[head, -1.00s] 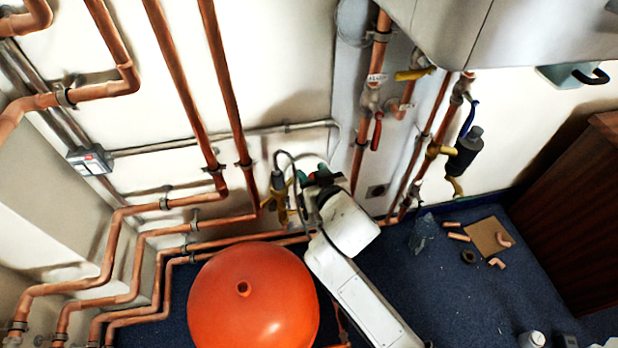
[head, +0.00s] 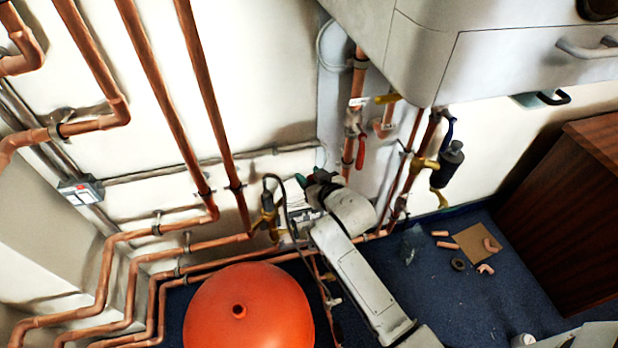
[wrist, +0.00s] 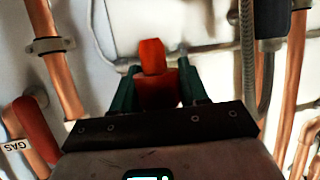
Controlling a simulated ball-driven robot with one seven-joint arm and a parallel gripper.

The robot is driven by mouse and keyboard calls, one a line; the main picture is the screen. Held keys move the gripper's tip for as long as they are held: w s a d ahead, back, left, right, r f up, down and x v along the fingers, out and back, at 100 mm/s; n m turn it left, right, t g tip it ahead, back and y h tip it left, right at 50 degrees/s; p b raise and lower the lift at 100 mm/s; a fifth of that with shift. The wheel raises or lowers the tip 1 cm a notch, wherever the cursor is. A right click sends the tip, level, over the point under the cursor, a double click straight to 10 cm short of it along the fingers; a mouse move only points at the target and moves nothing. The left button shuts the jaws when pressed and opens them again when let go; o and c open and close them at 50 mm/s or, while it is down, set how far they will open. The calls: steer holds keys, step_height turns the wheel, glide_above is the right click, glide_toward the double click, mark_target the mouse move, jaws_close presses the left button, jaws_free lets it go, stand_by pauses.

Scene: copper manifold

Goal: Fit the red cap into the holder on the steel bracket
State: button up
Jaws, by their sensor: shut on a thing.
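The red cap (wrist: 155,90) is between the green fingers of my gripper (wrist: 155,92) in the wrist view. Its wide lower part sits between the fingertips and a narrower block stands up beyond them. In the head view my gripper (head: 312,182) is close to the wall, right of a brass valve (head: 268,212); the cap cannot be made out there. I cannot clearly pick out the steel bracket or its holder in either view. The cap looks apart from the wall behind it, but the gap is hard to judge.
Copper pipes (head: 205,110) run down the wall. A grey conduit (wrist: 200,47) passes behind the cap, and a red-handled valve (wrist: 38,128) is at left. A white boiler casing (head: 480,50) overhangs at upper right.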

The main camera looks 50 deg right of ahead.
steer(key=shift+f+b, duration=11.75)
steer(key=shift+f, duration=2.6)
steer(key=shift+f, duration=0.1)
steer(key=shift+f+b, duration=1.25)
steer(key=shift+f, duration=0.1)
steer(key=shift+f+b, duration=0.65)
steer(key=shift+f, duration=0.05)
steer(key=o, duration=1.1)
steer(key=p+v, duration=0.3)
steer(key=v, duration=0.8)
